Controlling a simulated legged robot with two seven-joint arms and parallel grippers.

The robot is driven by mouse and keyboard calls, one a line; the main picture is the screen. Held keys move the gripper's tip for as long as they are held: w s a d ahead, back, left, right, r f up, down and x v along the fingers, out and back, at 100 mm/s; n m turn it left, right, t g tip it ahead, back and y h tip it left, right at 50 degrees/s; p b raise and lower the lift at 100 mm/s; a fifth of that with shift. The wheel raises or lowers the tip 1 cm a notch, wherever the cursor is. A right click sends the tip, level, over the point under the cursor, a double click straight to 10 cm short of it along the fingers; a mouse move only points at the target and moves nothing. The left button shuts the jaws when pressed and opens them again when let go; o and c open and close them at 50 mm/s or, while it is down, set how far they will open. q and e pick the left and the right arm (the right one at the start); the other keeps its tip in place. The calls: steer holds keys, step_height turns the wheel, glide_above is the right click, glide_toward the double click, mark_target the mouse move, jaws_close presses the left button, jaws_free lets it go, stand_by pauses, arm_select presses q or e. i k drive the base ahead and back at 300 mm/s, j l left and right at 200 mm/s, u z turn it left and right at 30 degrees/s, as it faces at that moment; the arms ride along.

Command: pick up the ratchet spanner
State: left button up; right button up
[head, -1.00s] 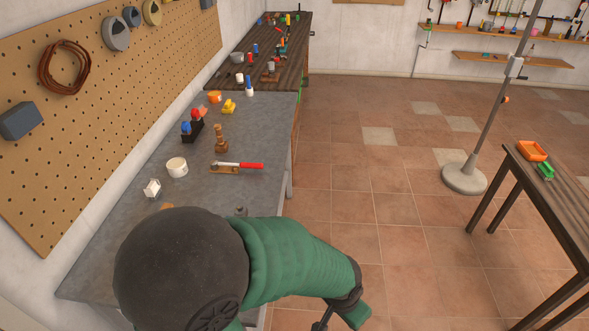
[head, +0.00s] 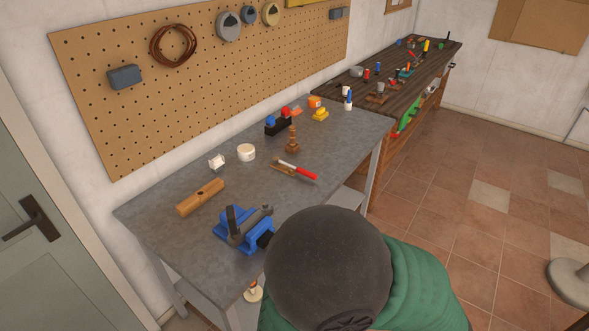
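A tool with a red handle and a pale metal shaft (head: 303,173) lies on the grey metal table, right of its middle. It looks like the ratchet spanner, but it is too small to be sure. Its shaft end lies on or against a small brown wooden piece (head: 281,168). Neither of my grippers is in view.
The grey table (head: 150,212) also holds a blue vise (head: 244,230), a wooden block (head: 200,197), a white round container (head: 246,152) and a brown turned piece (head: 292,140). A pegboard (head: 200,90) is behind. A wooden workbench (head: 435,62) with several tools stands beyond.

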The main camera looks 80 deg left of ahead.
mark_target(276, 160)
steer(key=i+u, duration=0.15)
steer(key=u, duration=0.25)
steer(key=i+u, duration=0.2)
steer(key=u, duration=0.2)
steer(key=i+u, duration=0.15)
steer(key=u, duration=0.25)
steer(key=i+l+u, duration=0.15)
steer(key=u, duration=0.25)
steer(key=i+j+u, duration=0.15)
steer(key=u, duration=0.25)
steer(key=i+u, duration=0.2)
steer(key=u, duration=0.25)
steer(key=i+j+u, duration=0.1)
steer(key=u, duration=0.3)
steer(key=i+l+u, duration=0.1)
steer(key=i+u, duration=0.15)
steer(key=u, duration=0.2)
steer(key=i+l+u, duration=0.1)
steer(key=u, duration=0.3)
steer(key=i+l+u, duration=0.2)
steer(key=u, duration=0.25)
steer(key=i+l+u, duration=0.1)
steer(key=i+l, duration=0.05)
steer(key=i, duration=0.05)
